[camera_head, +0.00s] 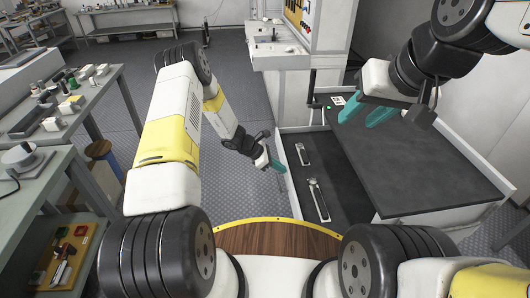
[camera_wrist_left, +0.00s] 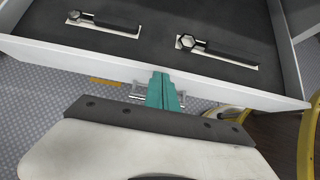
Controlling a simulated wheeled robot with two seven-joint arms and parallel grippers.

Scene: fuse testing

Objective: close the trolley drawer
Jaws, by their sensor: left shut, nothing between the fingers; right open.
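The trolley (camera_head: 455,215) stands at right, with a dark top. Its drawer (camera_head: 335,180) is pulled out to the left, with a dark floor and white walls. Two tools on light plates, a far one (camera_head: 303,154) and a near one (camera_head: 318,200), lie inside. My left gripper (camera_head: 277,163) is shut and empty at the outside of the drawer front. In the left wrist view its teal fingers (camera_wrist_left: 162,88) are together over the middle of the white front panel (camera_wrist_left: 65,54), by the metal handle (camera_wrist_left: 140,97), partly hidden. Contact is unclear. My right gripper (camera_head: 366,113) is open above the trolley top.
A grey workbench (camera_head: 45,200) with small parts stands at left. A white machine cabinet (camera_head: 285,60) stands behind the trolley. A curved wooden surface with a yellow rim (camera_head: 275,238) is at the bottom. Patterned floor (camera_head: 240,185) is clear left of the drawer.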

